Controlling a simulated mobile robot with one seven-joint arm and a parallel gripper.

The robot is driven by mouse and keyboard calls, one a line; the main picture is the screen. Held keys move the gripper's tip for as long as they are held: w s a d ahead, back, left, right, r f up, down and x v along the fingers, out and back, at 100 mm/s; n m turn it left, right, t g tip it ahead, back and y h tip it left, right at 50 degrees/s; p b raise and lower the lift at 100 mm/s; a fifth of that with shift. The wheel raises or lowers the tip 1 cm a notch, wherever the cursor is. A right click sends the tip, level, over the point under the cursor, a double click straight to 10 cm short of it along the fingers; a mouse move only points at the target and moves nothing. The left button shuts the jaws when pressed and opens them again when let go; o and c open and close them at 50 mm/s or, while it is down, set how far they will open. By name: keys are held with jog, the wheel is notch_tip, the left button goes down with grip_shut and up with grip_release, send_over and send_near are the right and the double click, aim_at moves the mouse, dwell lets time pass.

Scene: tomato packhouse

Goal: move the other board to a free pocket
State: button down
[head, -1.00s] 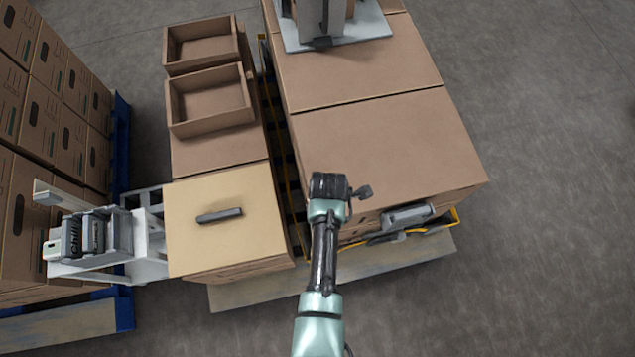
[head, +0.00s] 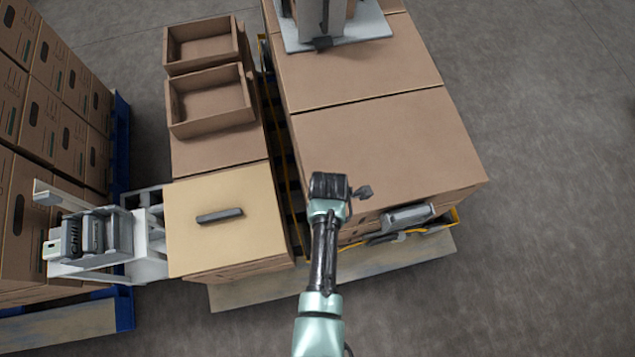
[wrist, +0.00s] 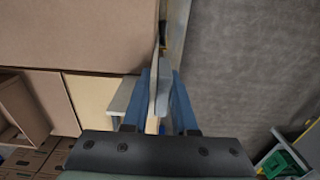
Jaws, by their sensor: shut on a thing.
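My gripper (wrist: 161,78) shows in the wrist view with its two blue fingers shut on a thin pale grey piece, seen nearly edge-on, which looks like a board (wrist: 162,98). Its far end and lower part are hard to make out. At the left, a pale grey stand (head: 150,262) carries a rack with several upright dark grey pieces (head: 95,236). I cannot tell which of its pockets are free.
A tan box (head: 240,185) with a dark bar on top stands beside the stand. Two open cardboard trays (head: 205,118) lie behind it. Large cartons (head: 385,140) fill the middle, with a grey metal base (head: 365,27) on top. Stacked cartons (head: 25,130) stand far left. Floor at right is clear.

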jog(key=shift+s+a+r+p, duration=0.1)
jog(key=shift+s+r+p, duration=0.1)
jog(key=shift+p, duration=0.25)
dwell(0.6)
jog(key=shift+r, duration=0.15)
notch_tip(320, 180, up, 14)
jog(key=p, duration=1.4)
jog(key=shift+r+p, duration=0.2)
jog(key=shift+p, duration=0.15)
dwell(0.4)
jog(key=s+a+p, duration=0.4)
jog(key=s+p, duration=0.2)
jog(key=s, duration=0.3)
jog(key=shift+s+a+r, duration=0.2)
jog(key=shift+a+r, duration=0.2)
jog(key=shift+r, duration=0.05)
dwell(0.4)
